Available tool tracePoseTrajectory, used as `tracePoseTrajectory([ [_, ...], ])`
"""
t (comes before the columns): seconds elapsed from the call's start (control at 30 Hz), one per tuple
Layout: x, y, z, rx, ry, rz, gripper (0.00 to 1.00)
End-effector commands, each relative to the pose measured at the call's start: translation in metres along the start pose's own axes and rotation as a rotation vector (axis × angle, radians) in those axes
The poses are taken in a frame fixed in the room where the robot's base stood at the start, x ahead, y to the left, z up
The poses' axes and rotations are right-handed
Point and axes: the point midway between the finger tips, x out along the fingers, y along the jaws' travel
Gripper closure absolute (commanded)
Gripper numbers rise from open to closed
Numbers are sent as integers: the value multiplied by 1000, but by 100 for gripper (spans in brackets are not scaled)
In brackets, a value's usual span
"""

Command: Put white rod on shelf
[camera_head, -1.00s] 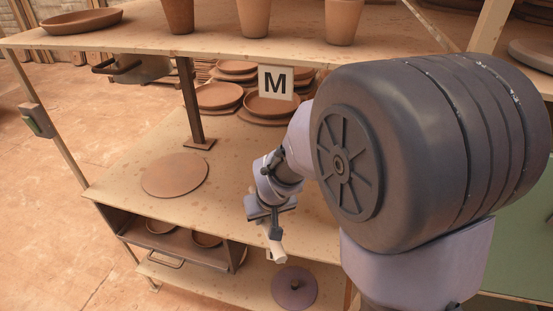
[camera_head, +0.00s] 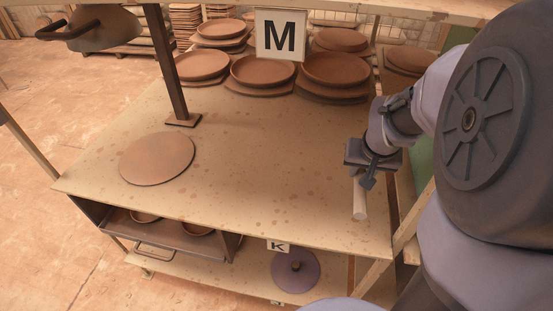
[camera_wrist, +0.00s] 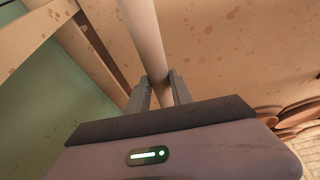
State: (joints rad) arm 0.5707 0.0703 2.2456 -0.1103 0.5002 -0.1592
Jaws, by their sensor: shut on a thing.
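My gripper (camera_head: 366,180) is shut on the white rod (camera_head: 360,200), which hangs from the jaws and points toward the front of the shelf. In the wrist view the rod (camera_wrist: 146,40) runs away from between the two fingers (camera_wrist: 160,92). The wooden middle shelf (camera_head: 250,170) lies below, with a broad bare surface. The gripper and rod are over its right part in the head view. I cannot tell whether the rod touches the board.
Stacked clay dishes (camera_head: 262,72) line the back of the shelf under an M sign (camera_head: 280,36). A round clay disc (camera_head: 157,158) lies at left. A dark post (camera_head: 168,70) stands behind it. A wooden brace (camera_head: 398,245) is at right. The shelf's middle is clear.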

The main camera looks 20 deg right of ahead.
Motion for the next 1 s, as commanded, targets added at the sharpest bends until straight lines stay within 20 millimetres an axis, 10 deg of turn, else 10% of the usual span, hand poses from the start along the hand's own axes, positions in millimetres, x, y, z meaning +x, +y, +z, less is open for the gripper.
tracePoseTrajectory([
  [0.47,92,-1,39,-2,-3,-1,100],
  [0.83,95,-1,40,-2,0,-1,100],
  [0.87,96,-1,40,-2,0,-1,71],
  [1.0,95,-1,39,-2,0,-1,51],
])
